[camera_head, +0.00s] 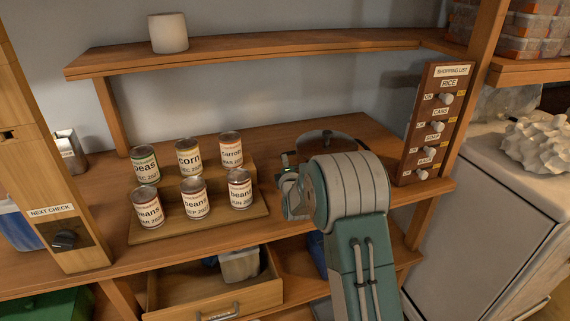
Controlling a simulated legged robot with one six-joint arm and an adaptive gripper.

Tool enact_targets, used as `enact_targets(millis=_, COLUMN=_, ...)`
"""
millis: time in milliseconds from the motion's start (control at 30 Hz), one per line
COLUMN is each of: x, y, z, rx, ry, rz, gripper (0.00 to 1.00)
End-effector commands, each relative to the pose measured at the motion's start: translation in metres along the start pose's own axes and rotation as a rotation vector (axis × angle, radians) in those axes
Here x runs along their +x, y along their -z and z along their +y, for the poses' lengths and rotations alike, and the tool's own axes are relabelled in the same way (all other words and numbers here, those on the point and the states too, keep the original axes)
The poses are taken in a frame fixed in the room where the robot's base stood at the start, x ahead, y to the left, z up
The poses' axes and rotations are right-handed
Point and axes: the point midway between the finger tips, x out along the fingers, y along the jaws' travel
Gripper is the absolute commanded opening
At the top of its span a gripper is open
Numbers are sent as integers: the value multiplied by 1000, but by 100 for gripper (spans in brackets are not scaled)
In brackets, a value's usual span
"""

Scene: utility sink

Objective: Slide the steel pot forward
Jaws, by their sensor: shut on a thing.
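The steel pot (318,142) stands on the wooden counter, right of the cans. Only its curved upper back part shows; my arm hides the rest. My gripper (288,170) is at the pot's near left side, mostly hidden behind my own wrist. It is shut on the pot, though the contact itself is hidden.
Several cans (192,192) stand on a stepped wooden rack (200,227) to the left. A shopping list board (435,120) with knobs stands at the right. An open drawer (215,301) is below. An upper shelf (250,46) holds a white cup (168,33).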

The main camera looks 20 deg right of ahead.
Motion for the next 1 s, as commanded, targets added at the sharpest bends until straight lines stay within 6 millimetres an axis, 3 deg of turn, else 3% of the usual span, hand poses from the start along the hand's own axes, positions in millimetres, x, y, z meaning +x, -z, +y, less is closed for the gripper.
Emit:
enact_targets(millis=200, x=-1, y=0, z=-4, rx=0, ry=9, rz=0, gripper=0)
enact_targets(millis=233, x=-1, y=0, z=-4, rx=0, ry=9, rz=0, gripper=33)
enact_targets(millis=300, x=-1, y=0, z=-4, rx=0, ry=9, rz=0, gripper=60)
enact_targets(millis=733, x=-4, y=0, z=0, rx=0, ry=2, rz=0, gripper=60)
enact_targets(millis=1000, x=-43, y=0, z=0, rx=0, ry=3, rz=0, gripper=60)
